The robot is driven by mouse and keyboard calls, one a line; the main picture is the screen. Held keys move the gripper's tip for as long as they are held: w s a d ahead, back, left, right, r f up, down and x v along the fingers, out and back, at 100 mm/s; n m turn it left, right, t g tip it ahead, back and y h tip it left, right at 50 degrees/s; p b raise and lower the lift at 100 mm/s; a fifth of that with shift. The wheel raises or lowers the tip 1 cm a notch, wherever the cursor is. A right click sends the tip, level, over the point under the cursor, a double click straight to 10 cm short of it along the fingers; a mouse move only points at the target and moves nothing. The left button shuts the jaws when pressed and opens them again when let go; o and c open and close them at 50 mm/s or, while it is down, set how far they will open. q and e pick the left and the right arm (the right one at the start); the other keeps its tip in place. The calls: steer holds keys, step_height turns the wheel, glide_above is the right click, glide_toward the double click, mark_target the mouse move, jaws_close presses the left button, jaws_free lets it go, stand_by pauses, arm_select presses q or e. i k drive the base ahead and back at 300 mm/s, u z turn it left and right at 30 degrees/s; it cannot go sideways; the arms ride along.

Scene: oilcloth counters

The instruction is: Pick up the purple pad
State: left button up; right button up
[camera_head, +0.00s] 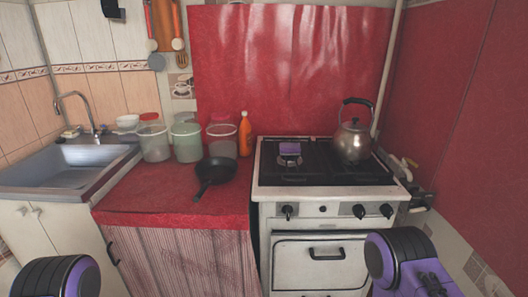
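The purple pad (290,149) is small and lies over the left burner of the stove's dark cooktop (318,172). Nothing covers it from this view. Only rounded black and purple parts of my arms show, at the bottom left and bottom right corners. Neither gripper's fingers are in view. Both visible arm parts are well apart from the pad, lower in the picture and in front of the counters.
A metal kettle (353,140) stands on the cooktop right of the pad. A black frying pan (216,170), an orange bottle (245,134) and clear containers (186,142) stand on the red counter (150,193). A sink (65,167) is at left.

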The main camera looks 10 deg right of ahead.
mark_target(285, 148)
steer(key=u, duration=0.3)
steer(key=i, duration=0.7)
steer(key=z, duration=1.5)
